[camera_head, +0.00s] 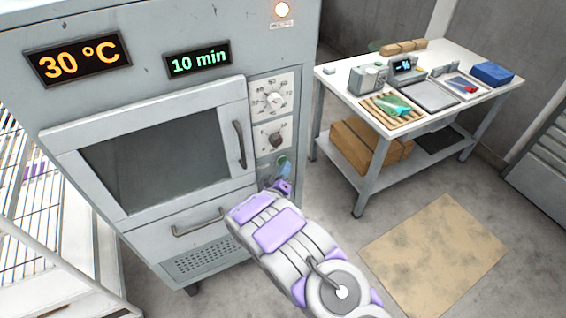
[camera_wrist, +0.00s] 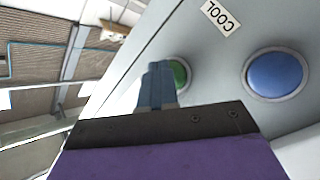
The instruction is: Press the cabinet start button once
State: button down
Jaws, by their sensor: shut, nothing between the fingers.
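The grey cabinet (camera_head: 150,20) stands at the left with its door and drawer shut. A green button (camera_wrist: 181,74) shows on its panel in the wrist view, partly hidden behind my fingers. A blue button (camera_wrist: 275,74) sits apart from it, near a COOL label (camera_wrist: 221,16). In the head view the green button (camera_head: 282,160) is small, just above my gripper (camera_head: 284,186). My gripper is shut and empty, with its fingertips (camera_wrist: 156,68) close to the green button. I cannot tell whether they touch it.
Two dials (camera_head: 272,98) and a door handle (camera_head: 239,145) are above and left of my gripper. A lamp (camera_head: 281,10) glows at the cabinet top. A white workbench (camera_head: 425,122) with several items stands right. A tan mat (camera_head: 435,250) lies on the floor.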

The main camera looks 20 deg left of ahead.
jog(key=shift+a, duration=0.1)
dwell(0.5)
jog(key=shift+s+d+p, duration=0.55)
jog(key=shift+d, duration=0.15)
jog(key=shift+s+d+p, duration=1.35)
jog(key=shift+s+d, duration=0.25)
jog(key=shift+d, duration=0.3)
